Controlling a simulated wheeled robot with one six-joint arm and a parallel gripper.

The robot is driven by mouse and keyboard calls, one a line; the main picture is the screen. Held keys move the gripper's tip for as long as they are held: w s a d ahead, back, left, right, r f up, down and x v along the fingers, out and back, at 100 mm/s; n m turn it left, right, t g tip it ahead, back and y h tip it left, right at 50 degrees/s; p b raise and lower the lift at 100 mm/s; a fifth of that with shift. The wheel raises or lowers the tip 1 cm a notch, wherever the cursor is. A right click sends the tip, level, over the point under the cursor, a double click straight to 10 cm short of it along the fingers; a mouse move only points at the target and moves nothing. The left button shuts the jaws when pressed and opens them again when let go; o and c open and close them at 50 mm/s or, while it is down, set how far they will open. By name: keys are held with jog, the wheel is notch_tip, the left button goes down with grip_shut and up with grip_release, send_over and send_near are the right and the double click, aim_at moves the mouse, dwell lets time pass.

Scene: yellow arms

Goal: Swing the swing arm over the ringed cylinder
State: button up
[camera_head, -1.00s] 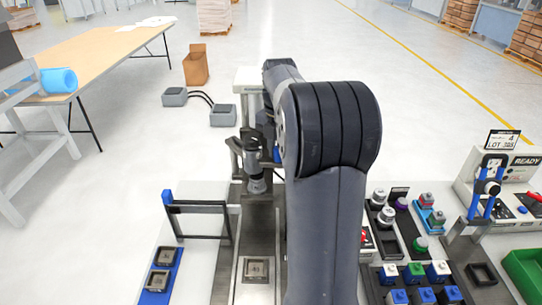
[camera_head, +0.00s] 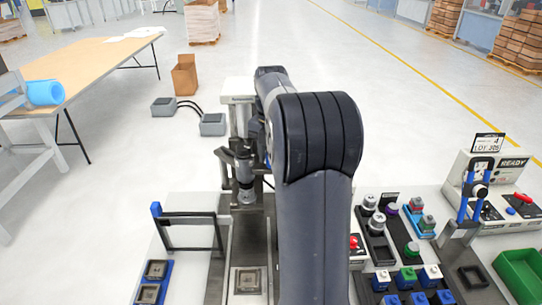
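A black frame (camera_head: 191,215) with a blue end piece stands at the left edge of the bench; it may be the swing arm, but I cannot be sure. Several round pieces with light and dark bands stand in a black tray right of my arm. A banded cylinder (camera_head: 377,222) is among them; I cannot tell which one is the ringed cylinder. My grey arm rises through the middle of the view and bends away from me.
A dark upright fixture (camera_head: 244,175) stands left of my arm, above a track with a square metal piece (camera_head: 248,280). Right are capped blocks (camera_head: 407,275), a READY panel (camera_head: 513,162) and a green bin (camera_head: 520,274). Floor beyond the bench is mostly open.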

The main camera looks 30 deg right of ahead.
jog(key=shift+o, duration=0.7)
jog(key=shift+a, duration=0.1)
notch_tip(320, 180, up, 11)
jog(key=shift+b, duration=0.3)
jog(key=shift+o, duration=0.5)
jog(key=shift+f, duration=0.1)
dwell(1.0)
